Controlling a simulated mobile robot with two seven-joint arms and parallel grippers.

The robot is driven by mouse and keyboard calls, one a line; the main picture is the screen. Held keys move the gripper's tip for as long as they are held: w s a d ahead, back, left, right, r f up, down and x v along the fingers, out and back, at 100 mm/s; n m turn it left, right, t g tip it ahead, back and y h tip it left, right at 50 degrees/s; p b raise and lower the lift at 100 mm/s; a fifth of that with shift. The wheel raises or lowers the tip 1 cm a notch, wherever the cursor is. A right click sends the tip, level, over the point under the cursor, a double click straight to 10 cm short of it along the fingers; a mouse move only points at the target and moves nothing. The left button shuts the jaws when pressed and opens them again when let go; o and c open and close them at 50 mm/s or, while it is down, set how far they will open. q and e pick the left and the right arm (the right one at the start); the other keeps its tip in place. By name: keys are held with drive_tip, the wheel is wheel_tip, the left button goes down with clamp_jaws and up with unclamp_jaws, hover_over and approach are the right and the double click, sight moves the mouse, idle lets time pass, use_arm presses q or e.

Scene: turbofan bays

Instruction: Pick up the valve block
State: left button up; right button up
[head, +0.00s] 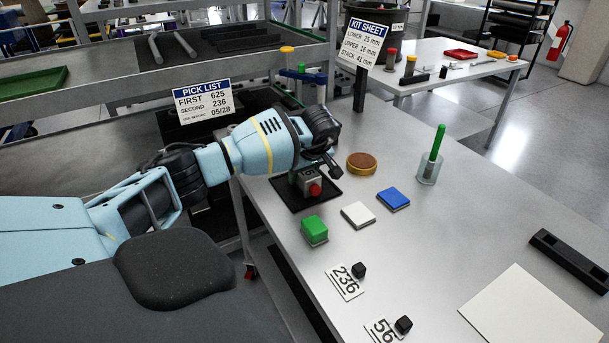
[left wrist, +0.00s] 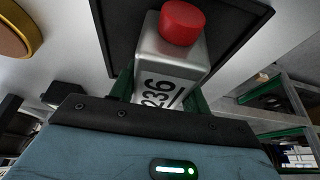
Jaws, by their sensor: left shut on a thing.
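The valve block (head: 309,183) is a small grey metal block with a red round knob. It is at the black square tray (head: 290,202) near the table's left edge; I cannot tell whether it touches the tray. My left gripper (head: 316,172) reaches over from the left and is shut on the block. In the left wrist view the valve block (left wrist: 168,62) shows a black 236 on its face, with green finger pads at its sides and the red knob pointing away from the gripper. My right gripper is not in view.
A brown round lid (head: 362,163), a green block (head: 314,230), a white tile (head: 358,215), a blue tile (head: 393,199) and a clear cup with a green stick (head: 430,165) stand nearby. Cards reading 236 (head: 345,282) and 56 (head: 383,331) lie in front. A pick list sign (head: 204,101) stands behind.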

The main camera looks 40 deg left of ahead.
use_arm(q)
drive_tip(key=shift+r, duration=0.1)
drive_tip(key=c, duration=0.5)
drive_tip(key=shift+c, duration=0.2)
wheel_tip(320, 180, up, 10)
